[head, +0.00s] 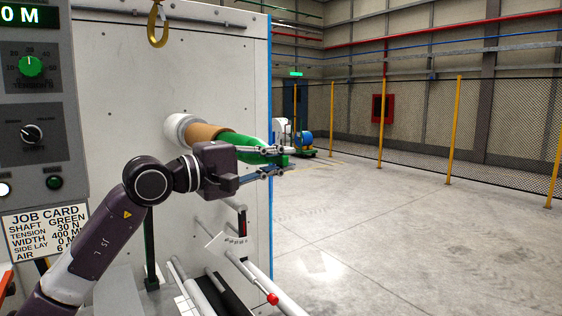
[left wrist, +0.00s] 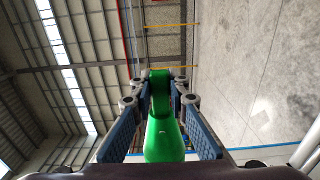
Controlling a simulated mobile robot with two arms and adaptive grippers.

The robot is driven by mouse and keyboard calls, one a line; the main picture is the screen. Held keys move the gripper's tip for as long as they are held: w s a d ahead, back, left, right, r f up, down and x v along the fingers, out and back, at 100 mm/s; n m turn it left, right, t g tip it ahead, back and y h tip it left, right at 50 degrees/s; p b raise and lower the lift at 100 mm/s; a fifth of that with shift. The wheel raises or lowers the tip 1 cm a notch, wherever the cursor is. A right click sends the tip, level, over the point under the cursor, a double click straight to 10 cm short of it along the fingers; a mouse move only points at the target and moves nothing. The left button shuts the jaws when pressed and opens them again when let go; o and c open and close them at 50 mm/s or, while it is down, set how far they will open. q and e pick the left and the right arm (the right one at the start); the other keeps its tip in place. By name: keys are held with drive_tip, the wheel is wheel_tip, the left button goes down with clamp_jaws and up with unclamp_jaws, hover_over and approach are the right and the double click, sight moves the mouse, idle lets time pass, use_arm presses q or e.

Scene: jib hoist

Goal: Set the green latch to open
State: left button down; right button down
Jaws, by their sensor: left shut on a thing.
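The green latch (head: 248,147) shows in the head view as a smooth green piece at the outer end of a tan roll (head: 206,133). The roll sticks out from a white collar on the pale machine panel. My left gripper (head: 280,160) is shut on the latch, and its body hides part of the green piece. In the left wrist view the latch (left wrist: 163,138) runs lengthwise between the two blue-padded fingers of the left gripper (left wrist: 161,80). I cannot read any open or closed marking on it. My right gripper is in neither view.
A control panel (head: 37,90) with a job card (head: 44,233) stands at the left. A yellow hook (head: 158,27) hangs above. Below my arm are rods, one with a red knob (head: 272,298). The floor (head: 400,220) to the right is clear up to a mesh fence.

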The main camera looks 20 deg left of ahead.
use_arm(q)
drive_tip(key=shift+f, duration=0.1)
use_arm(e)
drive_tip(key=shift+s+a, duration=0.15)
use_arm(q)
drive_tip(key=c, duration=1.8)
unclamp_jaws()
drive_tip(key=shift+c, duration=0.2)
drive_tip(key=shift+s+a, duration=0.1)
drive_tip(key=v, duration=1.1)
drive_tip(key=shift+s+a, duration=0.2)
drive_tip(key=shift+s, duration=0.15)
drive_tip(key=shift+d, duration=0.1)
